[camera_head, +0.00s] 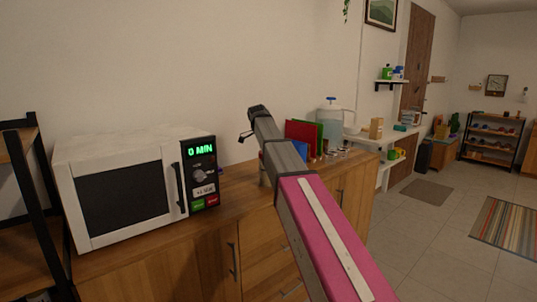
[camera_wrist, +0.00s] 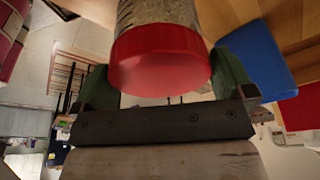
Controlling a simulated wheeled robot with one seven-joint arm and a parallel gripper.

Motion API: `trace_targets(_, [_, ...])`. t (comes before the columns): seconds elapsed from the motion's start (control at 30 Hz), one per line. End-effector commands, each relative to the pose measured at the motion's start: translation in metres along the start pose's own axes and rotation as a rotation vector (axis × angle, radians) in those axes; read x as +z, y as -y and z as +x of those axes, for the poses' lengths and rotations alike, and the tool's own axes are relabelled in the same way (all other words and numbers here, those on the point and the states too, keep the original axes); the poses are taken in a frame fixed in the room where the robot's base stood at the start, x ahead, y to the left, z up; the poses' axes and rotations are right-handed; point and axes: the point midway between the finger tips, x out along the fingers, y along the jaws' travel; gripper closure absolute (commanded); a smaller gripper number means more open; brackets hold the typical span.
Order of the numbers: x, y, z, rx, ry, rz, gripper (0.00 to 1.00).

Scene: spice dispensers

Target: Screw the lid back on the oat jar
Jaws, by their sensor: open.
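A red lid (camera_wrist: 160,62) fills the upper middle of the wrist view, its flat face toward the camera. A clear, greyish jar (camera_wrist: 157,12) runs up behind it and out of the frame. The lid looks set on the jar's end; whether it is screwed tight cannot be told. My gripper (camera_wrist: 164,76) is open, with one green finger on each side of the lid. Contact with the lid is unclear. In the head view my own arm hides the gripper, and I cannot make out the jar there.
A blue block (camera_wrist: 258,62) is close beside the right finger in the wrist view. A white microwave (camera_head: 125,188) stands left on the wooden cabinet (camera_head: 240,188). Red (camera_head: 303,131) and green (camera_head: 331,134) upright items and a water jug (camera_head: 330,117) stand beyond my arm.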

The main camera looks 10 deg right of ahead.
Motion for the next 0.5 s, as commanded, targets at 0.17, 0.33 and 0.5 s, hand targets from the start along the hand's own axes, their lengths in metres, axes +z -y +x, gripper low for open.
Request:
trace_targets(0.17, [-0.0003,-0.0012,0.0003,-0.048,0.000,-0.175,0.00])
trace_targets(0.33, [-0.0002,-0.0003,0.0001,-0.066,0.000,-0.239,0.00])
trace_targets(0.5, [-0.0004,-0.0015,0.0004,-0.105,0.001,-0.378,0.00])
